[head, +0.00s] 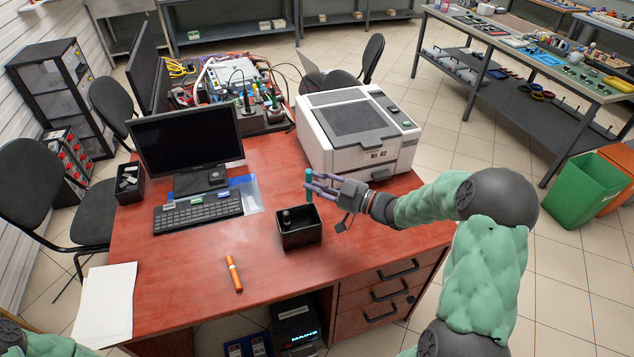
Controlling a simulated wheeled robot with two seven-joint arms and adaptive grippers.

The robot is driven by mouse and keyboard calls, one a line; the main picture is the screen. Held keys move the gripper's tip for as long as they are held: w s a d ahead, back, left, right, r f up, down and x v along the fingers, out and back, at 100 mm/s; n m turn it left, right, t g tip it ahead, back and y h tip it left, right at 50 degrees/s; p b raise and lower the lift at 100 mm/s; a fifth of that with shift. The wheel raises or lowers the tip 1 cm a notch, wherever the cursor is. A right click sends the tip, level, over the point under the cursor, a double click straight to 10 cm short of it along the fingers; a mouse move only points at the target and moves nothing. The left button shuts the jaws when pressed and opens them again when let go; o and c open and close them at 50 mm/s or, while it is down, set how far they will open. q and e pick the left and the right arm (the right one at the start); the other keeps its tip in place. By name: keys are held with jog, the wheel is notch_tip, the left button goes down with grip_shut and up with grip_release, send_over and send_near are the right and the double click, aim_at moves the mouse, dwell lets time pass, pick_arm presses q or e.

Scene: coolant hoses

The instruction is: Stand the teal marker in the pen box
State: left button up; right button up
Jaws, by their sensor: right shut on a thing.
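The teal marker (309,185) is upright in the fingers of my right gripper (312,183), which is shut on it. It is above the desk, over or just behind the far side of the pen box; I cannot tell exactly which. The pen box (301,240) is a black open box on the red desk, near its front right. A dark upright object (286,217) stands inside it at the left. My left gripper is not in view; only a bit of my left arm shows at the bottom left corner.
An orange marker (234,273) lies on the desk left of the box. A white printer (359,130) stands behind my right gripper. A monitor (188,137) and keyboard (198,210) are at the left, with papers (104,305) at the front left. The desk (185,285) is clear around the orange marker.

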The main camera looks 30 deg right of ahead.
notch_tip(320, 180, down, 9)
jog(key=b, duration=0.6)
jog(key=shift+f, duration=0.2)
dwell(0.5)
jog(key=o, duration=1)
jog(key=shift+o, duration=0.2)
jog(key=shift+r, duration=0.2)
notch_tip(320, 180, up, 9)
jog(key=p, duration=0.7)
jog(key=shift+f, duration=0.15)
dwell(0.4)
dwell(0.3)
